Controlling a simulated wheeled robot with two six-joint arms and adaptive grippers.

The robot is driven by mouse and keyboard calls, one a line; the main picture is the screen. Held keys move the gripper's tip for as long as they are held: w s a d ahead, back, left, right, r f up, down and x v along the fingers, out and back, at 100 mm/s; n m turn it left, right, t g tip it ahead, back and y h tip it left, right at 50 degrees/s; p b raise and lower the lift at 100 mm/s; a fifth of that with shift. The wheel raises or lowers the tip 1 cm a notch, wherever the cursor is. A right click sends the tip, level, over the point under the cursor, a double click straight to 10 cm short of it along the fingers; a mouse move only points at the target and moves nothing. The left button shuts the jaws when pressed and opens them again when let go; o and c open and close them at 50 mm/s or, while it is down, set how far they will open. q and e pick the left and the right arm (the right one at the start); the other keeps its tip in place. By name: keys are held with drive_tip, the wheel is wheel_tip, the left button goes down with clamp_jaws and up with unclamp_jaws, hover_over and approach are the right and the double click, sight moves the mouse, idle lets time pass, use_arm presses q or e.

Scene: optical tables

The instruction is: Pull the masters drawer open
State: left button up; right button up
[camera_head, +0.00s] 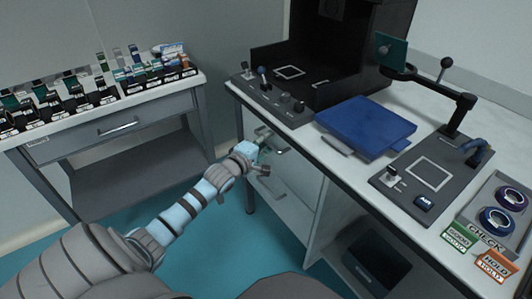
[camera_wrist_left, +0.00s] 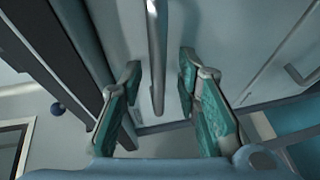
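A white drawer front (camera_head: 290,171) with a bar handle (camera_head: 280,149) sits under the right-hand table, and the drawer looks shut. No readable label shows which drawer is the masters drawer. My left gripper (camera_head: 264,148) is at this upper handle and partly covers it. In the left wrist view my left gripper (camera_wrist_left: 160,68) is open, with one green-padded finger on each side of the handle (camera_wrist_left: 156,55). Gaps show on both sides, so the fingers are not closed on it. My right gripper is not in view.
A lower drawer handle (camera_wrist_left: 300,75) shows at the right of the wrist view. The right-hand table (camera_head: 322,158) carries a blue case (camera_head: 365,127) and control panels. The left-hand table (camera_head: 165,112) has its own drawer handle (camera_head: 118,129). Open teal floor (camera_head: 225,220) lies between them.

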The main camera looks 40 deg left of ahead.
use_arm(q)
drive_tip(key=shift+w, duration=0.1)
drive_tip(key=shift+r, duration=0.1)
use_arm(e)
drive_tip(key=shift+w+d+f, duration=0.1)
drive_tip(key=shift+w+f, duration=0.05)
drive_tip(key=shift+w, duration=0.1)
use_arm(q)
drive_tip(key=c, duration=0.6)
clamp_jaws()
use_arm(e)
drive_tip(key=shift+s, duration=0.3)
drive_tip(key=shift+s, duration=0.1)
